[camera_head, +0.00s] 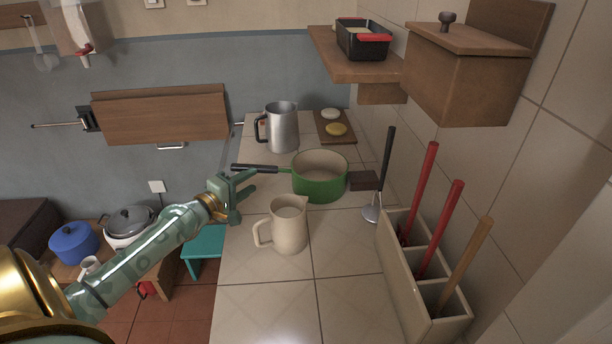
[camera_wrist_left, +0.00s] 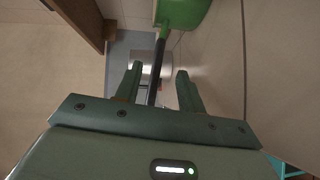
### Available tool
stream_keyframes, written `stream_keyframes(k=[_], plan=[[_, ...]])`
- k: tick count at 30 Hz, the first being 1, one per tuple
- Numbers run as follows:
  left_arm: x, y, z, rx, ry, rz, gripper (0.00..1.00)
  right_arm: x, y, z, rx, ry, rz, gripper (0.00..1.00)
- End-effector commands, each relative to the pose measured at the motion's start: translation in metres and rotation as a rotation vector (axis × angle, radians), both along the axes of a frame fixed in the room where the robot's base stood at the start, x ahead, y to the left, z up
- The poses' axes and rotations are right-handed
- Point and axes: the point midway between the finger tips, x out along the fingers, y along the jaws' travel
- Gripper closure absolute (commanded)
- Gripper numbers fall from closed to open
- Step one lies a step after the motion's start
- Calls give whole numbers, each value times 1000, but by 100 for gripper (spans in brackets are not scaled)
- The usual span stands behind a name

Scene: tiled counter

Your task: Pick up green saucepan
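The green saucepan (camera_head: 320,187) stands upright on the tiled counter, with its long black handle (camera_head: 256,168) pointing left. My left gripper (camera_head: 248,185) is open and empty at the counter's left edge, close to the handle's free end. In the left wrist view, the black handle (camera_wrist_left: 160,56) runs between the two spread fingertips (camera_wrist_left: 160,74), with a gap on each side. I cannot tell how deep it sits between them. The saucepan's green wall (camera_wrist_left: 183,12) shows at the top of that view. My right gripper is not in view.
A cream jug (camera_head: 288,228) stands in front of the saucepan, and a metal pitcher (camera_head: 282,128) behind it. A dark brown block (camera_head: 363,181) is at its right, near a utensil holder (camera_head: 405,280). A wall shelf (camera_head: 345,66) overhangs the back right. The front counter is clear.

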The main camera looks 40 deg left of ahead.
Motion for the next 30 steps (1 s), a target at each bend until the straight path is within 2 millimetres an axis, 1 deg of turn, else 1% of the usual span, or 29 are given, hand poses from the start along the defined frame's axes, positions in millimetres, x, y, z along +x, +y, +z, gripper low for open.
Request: stream_keyframes(k=[1,3,8,13,16,19,25,26,27,29,30], plan=[[10,0,0,0,-3,1,61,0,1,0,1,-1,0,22],[19,0,-2,1,-1,1,61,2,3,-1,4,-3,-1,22],[31,0,-3,2,1,1,61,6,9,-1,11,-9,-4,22],[58,-1,-1,2,-2,1,61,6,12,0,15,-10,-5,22],[72,-2,-5,0,1,1,61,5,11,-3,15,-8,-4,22],[79,-2,-5,2,2,0,61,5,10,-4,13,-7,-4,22],[79,-2,-5,2,2,0,61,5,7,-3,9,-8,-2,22],[79,-2,-5,2,2,0,66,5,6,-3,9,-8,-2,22],[79,-2,-5,2,2,0,78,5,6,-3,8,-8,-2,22],[79,-2,-5,2,2,0,94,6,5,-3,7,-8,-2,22],[79,-2,-5,2,2,0,100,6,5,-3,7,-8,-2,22]])
